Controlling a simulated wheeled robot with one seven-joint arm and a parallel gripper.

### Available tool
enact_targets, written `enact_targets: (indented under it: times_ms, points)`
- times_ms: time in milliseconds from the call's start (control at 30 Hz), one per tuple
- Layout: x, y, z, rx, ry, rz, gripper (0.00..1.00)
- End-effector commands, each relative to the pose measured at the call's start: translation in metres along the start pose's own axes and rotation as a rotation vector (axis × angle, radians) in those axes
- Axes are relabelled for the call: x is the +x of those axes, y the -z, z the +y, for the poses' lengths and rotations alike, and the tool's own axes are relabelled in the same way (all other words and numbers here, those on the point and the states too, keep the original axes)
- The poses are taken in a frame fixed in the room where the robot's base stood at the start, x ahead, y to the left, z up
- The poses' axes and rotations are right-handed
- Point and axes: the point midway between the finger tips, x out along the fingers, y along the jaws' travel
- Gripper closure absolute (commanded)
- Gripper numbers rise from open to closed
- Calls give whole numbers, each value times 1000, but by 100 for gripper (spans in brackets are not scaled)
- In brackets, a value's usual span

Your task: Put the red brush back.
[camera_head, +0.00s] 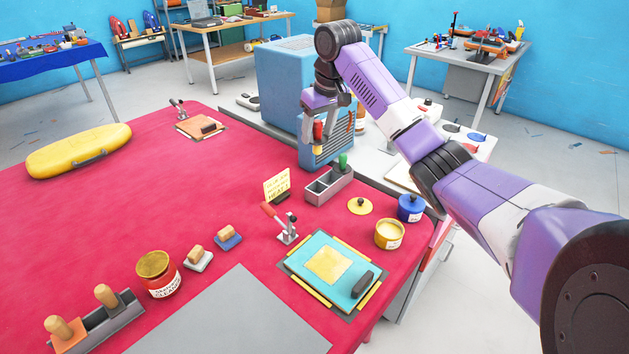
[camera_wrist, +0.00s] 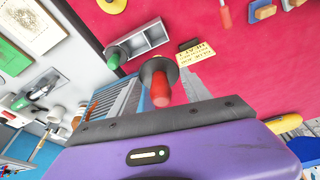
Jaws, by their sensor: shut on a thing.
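My gripper (camera_head: 325,138) is shut on the red brush (camera_head: 318,131) and holds it upright in the air in front of the blue cabinet. The red handle and a dark round collar also show in the wrist view (camera_wrist: 160,90). The grey brush holder (camera_head: 317,197) stands on the red table, below the gripper in the head view. A green-handled brush (camera_head: 343,160) stands in its right compartment; the other compartment looks empty. The holder (camera_wrist: 151,37) and the green brush (camera_wrist: 115,57) also show in the wrist view, apart from the red brush.
A yellow note (camera_head: 277,184) and a red-handled clamp (camera_head: 287,232) stand left of the holder. A yellow lid (camera_head: 359,206), yellow tin (camera_head: 389,234) and blue pot (camera_head: 410,208) are to its right. The blue cabinet (camera_head: 283,85) stands behind. The red table's middle is clear.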

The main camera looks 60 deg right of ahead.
Motion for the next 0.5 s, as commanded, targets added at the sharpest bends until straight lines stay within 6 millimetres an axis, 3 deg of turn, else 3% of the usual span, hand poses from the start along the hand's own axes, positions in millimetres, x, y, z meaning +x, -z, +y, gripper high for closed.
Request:
enact_targets:
  times_ms: [300,500]
  points:
    - [74,-22,0,1,1,-3,82]
    - [103,-29,0,0,0,-2,82]
